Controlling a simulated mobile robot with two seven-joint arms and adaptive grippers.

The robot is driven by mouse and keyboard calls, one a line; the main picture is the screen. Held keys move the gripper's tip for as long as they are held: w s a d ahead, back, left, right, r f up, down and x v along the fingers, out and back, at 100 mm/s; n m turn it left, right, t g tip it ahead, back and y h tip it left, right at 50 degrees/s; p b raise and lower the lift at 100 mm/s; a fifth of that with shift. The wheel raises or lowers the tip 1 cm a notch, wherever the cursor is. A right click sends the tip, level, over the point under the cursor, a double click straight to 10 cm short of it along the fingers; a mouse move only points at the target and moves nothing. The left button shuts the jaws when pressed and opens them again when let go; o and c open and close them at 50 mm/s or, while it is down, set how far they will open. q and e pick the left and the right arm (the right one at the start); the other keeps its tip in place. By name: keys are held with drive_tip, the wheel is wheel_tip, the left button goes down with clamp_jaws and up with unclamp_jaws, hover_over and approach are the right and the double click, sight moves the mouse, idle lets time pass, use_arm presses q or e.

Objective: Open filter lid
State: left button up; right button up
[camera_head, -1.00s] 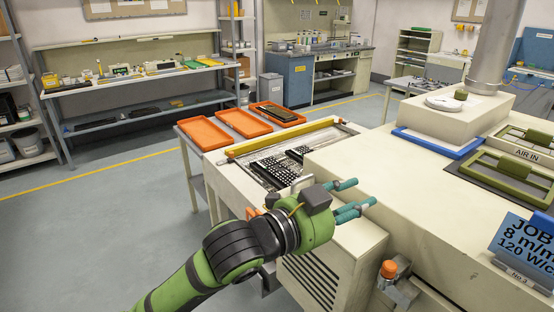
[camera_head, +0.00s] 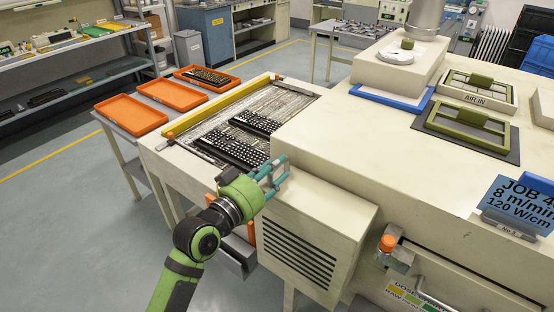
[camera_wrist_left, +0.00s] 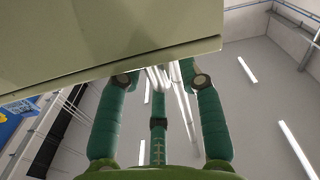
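No part is marked as the filter lid. Two olive-green handled frames lie on top of the pale machine: one beside the AIR IN label (camera_head: 478,92), one, the nearer frame (camera_head: 466,126), on a dark mat. A pale vented box (camera_head: 318,215) juts from the machine's front. My left gripper (camera_head: 274,172) is at this box's upper left corner, fingers apart and empty; I cannot tell if they touch it. In the left wrist view, the spread fingers (camera_wrist_left: 160,95) point toward a pale panel (camera_wrist_left: 110,35) whose edge crosses the picture. My right gripper is not in view.
Keyboards (camera_head: 238,148) lie on the conveyor bed (camera_head: 290,98) left of the machine. Orange trays (camera_head: 136,114) stand on a side table. A blue job sign (camera_head: 520,203) and an orange-topped knob (camera_head: 387,242) are at the right. Floor at the left is clear.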

use_arm(q)
drive_tip(key=shift+w+d, duration=0.25)
drive_tip(key=shift+w, duration=0.25)
drive_tip(key=shift+w+d, duration=0.2)
drive_tip(key=shift+w, duration=0.1)
drive_tip(key=shift+c, duration=0.8)
clamp_jaws()
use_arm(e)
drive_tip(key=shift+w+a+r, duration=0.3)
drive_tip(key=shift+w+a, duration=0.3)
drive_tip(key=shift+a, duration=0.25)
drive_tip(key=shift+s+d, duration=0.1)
